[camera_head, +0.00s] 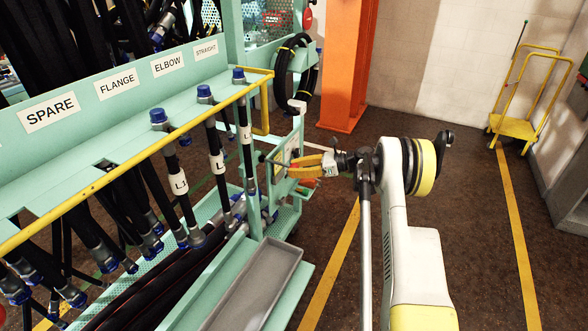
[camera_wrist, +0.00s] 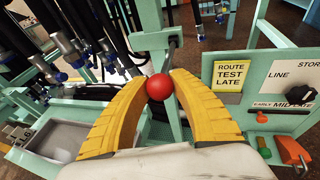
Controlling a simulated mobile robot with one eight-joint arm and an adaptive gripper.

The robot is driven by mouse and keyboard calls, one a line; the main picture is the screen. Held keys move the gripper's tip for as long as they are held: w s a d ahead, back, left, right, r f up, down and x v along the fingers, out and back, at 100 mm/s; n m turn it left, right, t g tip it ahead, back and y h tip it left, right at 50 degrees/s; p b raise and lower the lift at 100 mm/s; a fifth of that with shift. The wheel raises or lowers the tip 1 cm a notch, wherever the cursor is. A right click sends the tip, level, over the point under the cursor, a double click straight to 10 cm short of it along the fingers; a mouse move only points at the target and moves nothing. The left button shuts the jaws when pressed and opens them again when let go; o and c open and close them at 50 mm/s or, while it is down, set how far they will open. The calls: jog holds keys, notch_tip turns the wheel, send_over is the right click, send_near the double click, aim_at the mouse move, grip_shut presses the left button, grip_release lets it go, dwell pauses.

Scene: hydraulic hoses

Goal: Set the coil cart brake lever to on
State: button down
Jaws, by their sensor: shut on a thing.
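A red ball knob (camera_wrist: 160,87) sits between the tips of my gripper's two yellow fingers (camera_wrist: 161,80) in the wrist view, and the gripper is shut on it. A short dark grey rod (camera_wrist: 173,42) shows just beyond the knob, and it looks like the lever's shaft. In the head view my gripper (camera_head: 297,165) reaches left to the pale green cart end beside the panel (camera_head: 283,153). The fingers largely cover the knob there. I see no on or off marking, so the lever's setting cannot be read.
A panel (camera_wrist: 282,75) with a yellow route card (camera_wrist: 231,76), a black selector knob (camera_wrist: 295,92) and an orange-red handle (camera_wrist: 291,150) stands right of my gripper. Black hoses hang from the rack (camera_head: 190,110) at left. A grey tray (camera_head: 255,280) lies below.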

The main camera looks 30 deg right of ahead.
jog(key=shift+s+d+f, duration=0.1)
jog(key=shift+d, duration=0.05)
jog(key=c, duration=1)
grip_release()
jog(key=shift+s+d, duration=0.1)
jog(key=shift+d, duration=0.05)
jog(key=shift+c, duration=0.2)
jog(key=v, duration=1.1)
jog(key=shift+s+d+r, duration=0.25)
jog(key=shift+a+r, duration=0.1)
